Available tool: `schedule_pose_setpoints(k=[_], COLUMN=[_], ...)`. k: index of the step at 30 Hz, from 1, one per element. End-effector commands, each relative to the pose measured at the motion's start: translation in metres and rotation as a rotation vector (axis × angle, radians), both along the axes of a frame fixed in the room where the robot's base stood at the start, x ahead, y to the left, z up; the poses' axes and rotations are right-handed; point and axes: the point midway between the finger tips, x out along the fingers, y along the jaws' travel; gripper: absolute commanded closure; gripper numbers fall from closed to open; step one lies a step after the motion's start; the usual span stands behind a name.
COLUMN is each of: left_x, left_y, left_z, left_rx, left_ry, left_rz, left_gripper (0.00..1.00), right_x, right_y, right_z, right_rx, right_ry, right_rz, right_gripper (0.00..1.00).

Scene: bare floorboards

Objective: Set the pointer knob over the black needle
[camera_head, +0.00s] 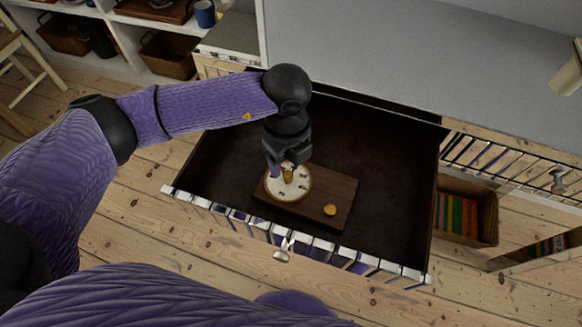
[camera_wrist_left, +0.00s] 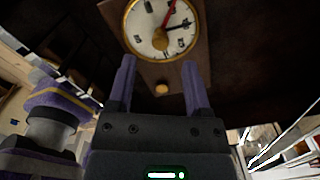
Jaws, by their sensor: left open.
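A round cream dial (camera_head: 278,194) with a brass rim is set in a dark wooden board (camera_head: 338,188) inside an open drawer. In the left wrist view the dial (camera_wrist_left: 137,30) shows a red pointer (camera_wrist_left: 170,12) and a black needle (camera_wrist_left: 180,25) at an angle to each other, meeting near a knob (camera_wrist_left: 160,39) at the centre. A separate round brass knob (camera_head: 330,209) sits on the board beside the dial. My left gripper (camera_head: 284,166) is open above the dial and partly hides it. Its fingers (camera_wrist_left: 158,62) appear empty. My right gripper is out of view.
The dark drawer floor (camera_head: 390,160) is bare around the board. The drawer front (camera_head: 310,246) with its metal handle (camera_head: 283,250) and the side walls enclose it. A grey cabinet top (camera_head: 400,60) lies behind. A basket of books (camera_head: 460,214) stands at right.

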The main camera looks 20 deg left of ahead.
Motion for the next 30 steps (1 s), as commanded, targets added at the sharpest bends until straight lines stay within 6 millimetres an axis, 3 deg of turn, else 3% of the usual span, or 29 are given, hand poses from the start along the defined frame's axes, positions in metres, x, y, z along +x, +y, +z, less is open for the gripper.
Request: schedule_pose_setpoints(k=[1,6,16,25,30], left_x=[0.000,0.000,0.000,0.000,0.000], left_y=[0.000,0.000,-0.001,-0.001,-0.001], left_z=[-0.019,-0.044,-0.048,-0.048,-0.048], left_rx=[-0.001,-0.002,-0.005,-0.005,-0.005], left_ry=[0.006,0.004,0.002,0.002,0.002], left_rz=[0.001,0.000,0.000,0.000,0.000], left_gripper=[0.36,0.36,0.36,1.00,1.00], right_x=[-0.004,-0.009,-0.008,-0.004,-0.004], right_y=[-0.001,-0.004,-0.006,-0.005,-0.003], right_z=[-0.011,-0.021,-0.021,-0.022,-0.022], right_rx=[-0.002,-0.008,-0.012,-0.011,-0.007], right_ry=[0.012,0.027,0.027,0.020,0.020], right_rz=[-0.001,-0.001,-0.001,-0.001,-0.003], right_gripper=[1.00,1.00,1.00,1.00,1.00])
